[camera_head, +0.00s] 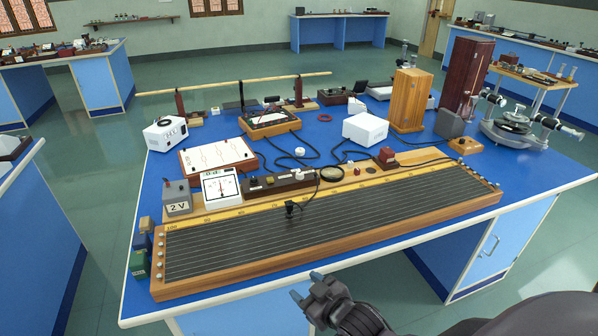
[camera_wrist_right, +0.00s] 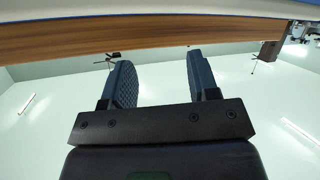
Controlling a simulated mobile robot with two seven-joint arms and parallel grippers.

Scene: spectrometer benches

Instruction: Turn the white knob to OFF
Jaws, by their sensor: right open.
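A small white round piece (camera_head: 300,151) sits on the blue bench top behind the long wire board. Another small white knob-like piece (camera_head: 298,173) shows at the dark box (camera_head: 268,185) behind the board. I cannot tell which is the task's knob, and no OFF marking is readable. My right gripper (camera_head: 307,288) is open and empty in front of the bench's near edge, well short of both pieces. Its two dark fingers stand apart in the right wrist view (camera_wrist_right: 160,75), with nothing between them. My left gripper is not in view.
The long wire board (camera_head: 430,210) lies along the near edge, with a black slider (camera_head: 291,208) on it. A white meter (camera_head: 221,186), a grey 2V box (camera_head: 177,197) and a white box (camera_head: 365,129) stand behind. Black cables cross the middle. Bare blue top shows at right.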

